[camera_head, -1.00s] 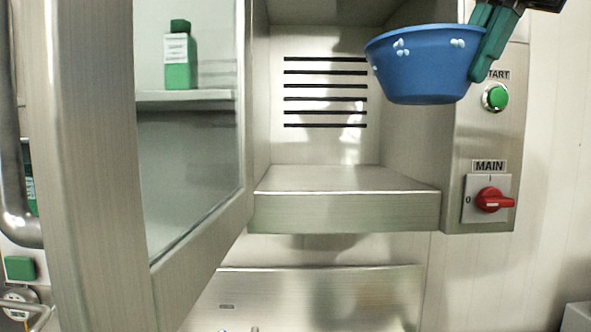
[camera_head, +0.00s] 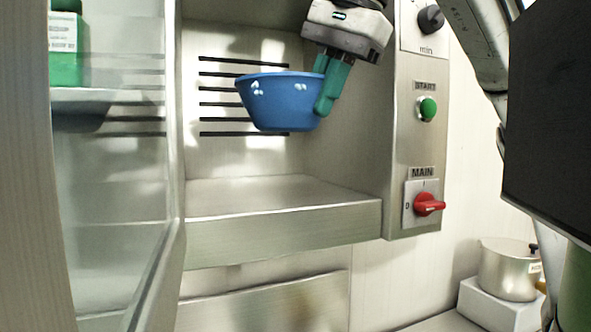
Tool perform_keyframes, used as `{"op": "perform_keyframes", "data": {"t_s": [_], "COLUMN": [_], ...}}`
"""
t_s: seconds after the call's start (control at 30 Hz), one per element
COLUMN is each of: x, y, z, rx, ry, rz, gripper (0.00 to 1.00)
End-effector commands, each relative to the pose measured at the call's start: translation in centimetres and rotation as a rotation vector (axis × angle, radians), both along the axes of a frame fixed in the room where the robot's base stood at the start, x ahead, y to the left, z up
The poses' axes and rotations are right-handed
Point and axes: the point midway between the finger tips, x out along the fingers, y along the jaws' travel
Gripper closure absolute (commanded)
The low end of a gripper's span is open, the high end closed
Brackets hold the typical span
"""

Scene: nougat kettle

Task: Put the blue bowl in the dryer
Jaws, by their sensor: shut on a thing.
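The blue bowl (camera_head: 280,102) is held upright inside the open dryer cavity, above its floor and apart from it. Pale droplets or spots show on its outer side. My gripper (camera_head: 325,103) has green fingers shut on the bowl's right rim. The dryer (camera_head: 285,192) is a steel box with dark slots in its back wall and a bare floor ledge. Its glass door (camera_head: 120,200) stands open at the left. The bowl's inside is mostly hidden.
The control panel right of the cavity carries a black timer knob (camera_head: 431,18), a green START button (camera_head: 427,109) and a red MAIN switch (camera_head: 428,204). A steel pot (camera_head: 506,268) stands on a white block at lower right. A green bottle (camera_head: 65,50) shows at upper left.

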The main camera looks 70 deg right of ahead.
Motion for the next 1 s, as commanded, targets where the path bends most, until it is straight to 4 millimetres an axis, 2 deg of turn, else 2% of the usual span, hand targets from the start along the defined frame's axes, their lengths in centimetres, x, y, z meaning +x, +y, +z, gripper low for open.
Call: {"op": "perform_keyframes", "data": {"t_s": [0.13,0.37,0.73,0.9,1.0], "x": [2.0,3.7,4.7,4.6,4.6], "y": [-2.7,-5.2,-6.8,-6.7,-6.6], "z": [-1.6,-5.3,-7.8,-10.2,-10.4], "rx": [0.005,0.002,0.0,0.0,-0.001], "ry": [0.001,-0.001,0.0,0.001,-0.001], "rz": [0.002,0.001,0.0,0.001,0.001], "gripper": [1.0,1.0,1.0,1.0,1.0]}}
